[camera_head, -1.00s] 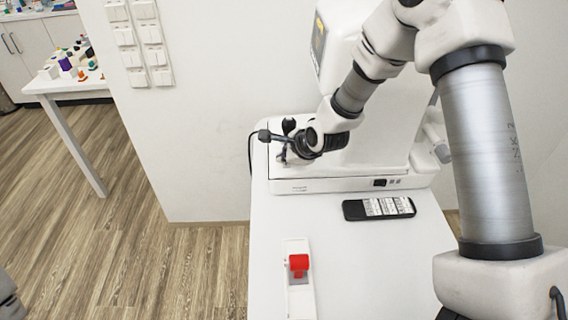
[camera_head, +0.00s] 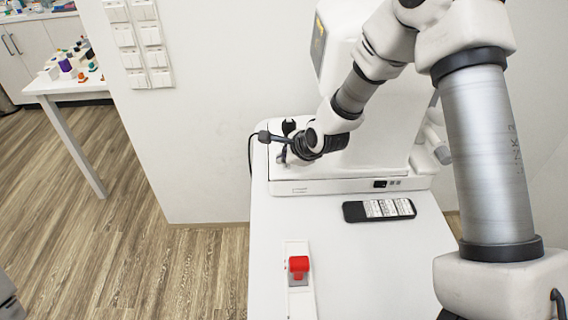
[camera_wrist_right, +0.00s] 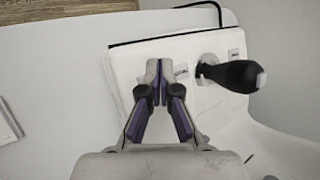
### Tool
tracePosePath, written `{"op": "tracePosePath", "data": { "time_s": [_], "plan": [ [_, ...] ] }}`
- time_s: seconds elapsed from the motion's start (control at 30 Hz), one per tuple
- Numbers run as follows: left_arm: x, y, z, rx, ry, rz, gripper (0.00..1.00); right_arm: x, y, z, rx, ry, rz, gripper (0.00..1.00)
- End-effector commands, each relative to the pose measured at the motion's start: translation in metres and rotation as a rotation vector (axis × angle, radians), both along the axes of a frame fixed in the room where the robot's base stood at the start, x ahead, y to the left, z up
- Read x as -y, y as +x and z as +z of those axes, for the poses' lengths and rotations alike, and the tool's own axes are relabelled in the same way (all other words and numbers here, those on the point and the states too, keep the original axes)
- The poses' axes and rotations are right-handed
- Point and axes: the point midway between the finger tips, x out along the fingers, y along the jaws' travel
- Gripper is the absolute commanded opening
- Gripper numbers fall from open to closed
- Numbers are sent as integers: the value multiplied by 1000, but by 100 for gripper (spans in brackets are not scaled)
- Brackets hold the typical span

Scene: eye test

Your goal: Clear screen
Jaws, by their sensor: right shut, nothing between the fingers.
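The white eye-test machine (camera_head: 372,130) stands on the white table (camera_head: 350,262). A dark, yellowish panel (camera_head: 318,45), perhaps its screen, shows at a slant high on its left; I cannot read it. My right gripper (camera_head: 283,158) is over the left end of the machine's base. In the right wrist view its fingers (camera_wrist_right: 158,82) are together and empty, over the white base (camera_wrist_right: 130,68). A black joystick (camera_wrist_right: 232,75) stands just right of the fingers, apart from them. A small label (camera_wrist_right: 181,71) lies beside the fingertips. Whether they touch the base is unclear. My left gripper is not seen.
A black remote-like object (camera_head: 380,209) lies in front of the machine. A white strip with a red block (camera_head: 298,265) lies nearer on the table. Wall switches (camera_head: 138,45) are at the back left. A side table (camera_head: 62,84) holds several small items.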

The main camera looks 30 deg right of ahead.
Motion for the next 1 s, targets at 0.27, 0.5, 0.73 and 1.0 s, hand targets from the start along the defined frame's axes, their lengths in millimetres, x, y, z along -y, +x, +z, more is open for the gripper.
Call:
{"op": "tracePosePath", "data": {
  "time_s": [0.27, 0.5, 0.73, 1.0],
  "plan": [
    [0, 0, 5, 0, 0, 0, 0, -1, 1, 8, 0, 0, 0, 0],
    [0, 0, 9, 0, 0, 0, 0, -1, 1, 13, 1, -1, 0, 0],
    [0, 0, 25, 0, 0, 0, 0, -4, 2, 37, 2, -1, 1, 0],
    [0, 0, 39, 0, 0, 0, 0, -7, 4, 59, 1, -1, 0, 0]
  ]
}}
